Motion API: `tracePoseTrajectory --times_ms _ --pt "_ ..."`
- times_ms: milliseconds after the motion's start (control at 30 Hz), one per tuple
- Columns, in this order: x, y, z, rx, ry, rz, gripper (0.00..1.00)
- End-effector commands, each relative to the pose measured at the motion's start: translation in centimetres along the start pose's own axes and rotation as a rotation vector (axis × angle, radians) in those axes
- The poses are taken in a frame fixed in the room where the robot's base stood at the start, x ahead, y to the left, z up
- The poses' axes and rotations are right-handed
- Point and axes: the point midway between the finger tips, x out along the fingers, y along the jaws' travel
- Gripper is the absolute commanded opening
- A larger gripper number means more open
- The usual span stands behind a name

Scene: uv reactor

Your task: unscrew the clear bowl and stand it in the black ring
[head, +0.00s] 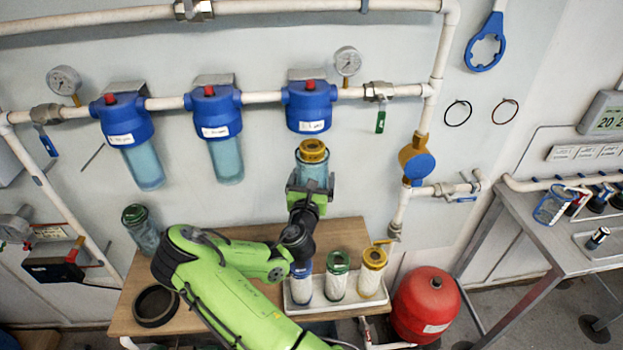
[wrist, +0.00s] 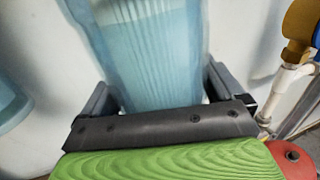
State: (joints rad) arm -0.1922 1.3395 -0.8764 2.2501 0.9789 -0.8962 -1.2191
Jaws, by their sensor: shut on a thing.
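The clear bowl (head: 313,173) is pale blue and upright, below the right-hand blue filter head (head: 310,105), apart from it by a small gap. A gold-capped cartridge (head: 312,151) stands in it and shows above its rim. My gripper (head: 308,188) is shut on the bowl's lower part. In the wrist view, the ribbed bowl (wrist: 155,50) rises between the two fingers of my gripper (wrist: 160,95). The black ring (head: 154,323) lies on the left part of the wooden table, with nothing in it.
Two more blue heads with bowls hang to the left. A white tray (head: 312,308) on the table holds blue-, green- and gold-topped cartridges. A green-topped clear container (head: 141,232) stands at the table's back left.

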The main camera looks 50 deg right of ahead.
Motion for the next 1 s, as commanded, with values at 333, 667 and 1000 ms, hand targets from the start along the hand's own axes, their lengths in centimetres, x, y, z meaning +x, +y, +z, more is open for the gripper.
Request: tracePoseTrajectory --times_ms 333,667,1000 --pt "-2.7 -0.8 -0.5 -0.002 -0.004 -0.001 0.40" --pt "-4.9 -1.4 -0.5 -0.003 -0.004 -0.001 0.40" --pt "-5.0 -1.4 -0.2 -0.002 -0.004 0.000 0.40"
